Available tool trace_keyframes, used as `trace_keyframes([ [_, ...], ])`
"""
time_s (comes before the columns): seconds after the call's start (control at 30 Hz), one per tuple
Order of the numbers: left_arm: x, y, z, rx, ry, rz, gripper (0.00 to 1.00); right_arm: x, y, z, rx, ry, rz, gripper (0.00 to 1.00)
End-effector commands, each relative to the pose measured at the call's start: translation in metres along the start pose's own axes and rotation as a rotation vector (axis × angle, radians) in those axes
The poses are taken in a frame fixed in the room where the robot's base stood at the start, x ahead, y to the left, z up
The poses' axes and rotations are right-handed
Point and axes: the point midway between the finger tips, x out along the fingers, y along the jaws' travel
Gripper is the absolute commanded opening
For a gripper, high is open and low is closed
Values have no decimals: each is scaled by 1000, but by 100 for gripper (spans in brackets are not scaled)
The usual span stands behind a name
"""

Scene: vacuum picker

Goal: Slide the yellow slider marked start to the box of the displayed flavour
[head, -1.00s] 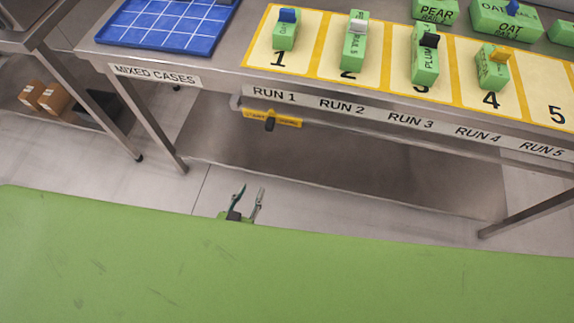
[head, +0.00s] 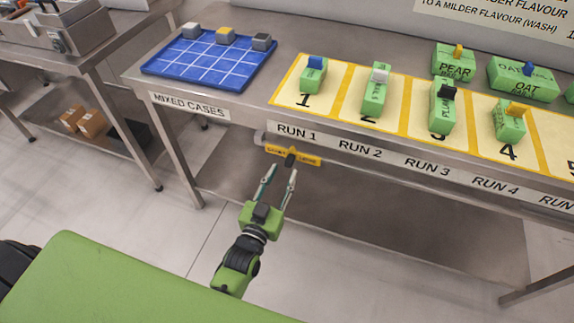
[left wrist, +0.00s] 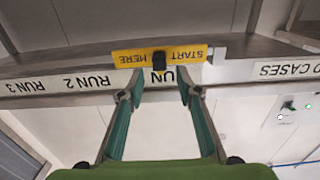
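The yellow slider (head: 309,159), marked START HERE with a black knob (head: 290,159), sits under the table's front edge below the RUN 1 label (head: 297,134). The slider also shows upside down in the left wrist view (left wrist: 187,54), its knob (left wrist: 159,58) in front of and between my fingertips. My left gripper (head: 283,171) is open and empty, its fingertips just short of the knob; whether they touch it I cannot tell. Green boxes stand on the numbered yellow mat, including one on place 1 (head: 312,80) and one on place 4 (head: 507,127). My right gripper is not in view.
Green PEAR (head: 454,68) and OAT (head: 524,88) boxes stand behind the mat. A blue gridded tray (head: 180,70) with small grey cases is at left. A partly cut-off sign (head: 500,14) hangs at the back. The floor before the table is open.

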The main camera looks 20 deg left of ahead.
Motion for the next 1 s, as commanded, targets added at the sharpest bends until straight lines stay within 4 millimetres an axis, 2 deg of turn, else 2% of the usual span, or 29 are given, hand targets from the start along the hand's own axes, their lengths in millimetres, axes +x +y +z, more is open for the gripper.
trace_keyframes([
  [0.1,20,0,-1,0,1,0,32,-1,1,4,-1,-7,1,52],
  [0.23,33,0,0,-1,-1,0,32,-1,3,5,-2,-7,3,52],
  [0.4,40,0,0,-1,-1,0,32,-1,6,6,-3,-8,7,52],
  [0.63,41,0,0,-1,-2,0,32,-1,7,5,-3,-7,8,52],
  [0.67,41,0,1,-1,-2,0,29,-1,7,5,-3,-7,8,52],
  [0.77,40,0,0,-1,-2,0,3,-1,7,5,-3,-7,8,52],
  [0.8,40,0,0,-1,-2,0,0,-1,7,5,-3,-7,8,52],
  [1.0,40,0,0,-1,-2,1,0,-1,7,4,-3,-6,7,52],
])
